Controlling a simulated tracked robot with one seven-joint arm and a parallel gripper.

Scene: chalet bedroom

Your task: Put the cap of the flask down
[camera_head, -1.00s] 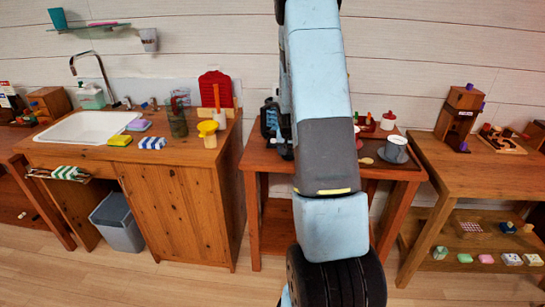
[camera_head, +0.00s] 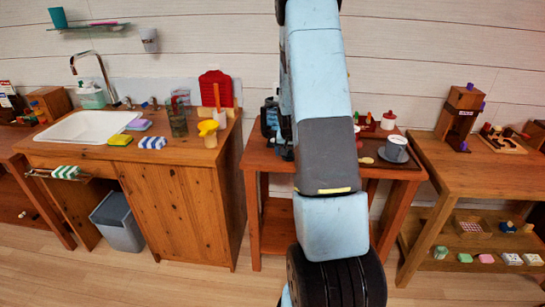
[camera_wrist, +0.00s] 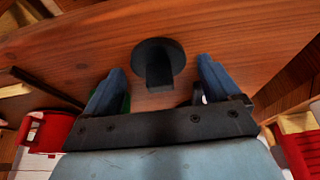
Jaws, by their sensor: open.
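In the wrist view, a dark round piece with a short upright post (camera_wrist: 159,62), which looks like the flask's cap, rests on a brown wooden surface (camera_wrist: 225,42). My gripper (camera_wrist: 166,82) is open, its two blue fingers apart on either side of the post, with visible gaps. I cannot tell whether anything touches. A bit of something green shows beside the left finger and something pale beside the right one. In the head view my arm hides the gripper and the cap. I cannot pick out the flask for certain.
A sink counter (camera_head: 70,155) stands left, a shelved table (camera_head: 480,175) right. Red objects (camera_wrist: 45,132) flank the gripper in the wrist view.

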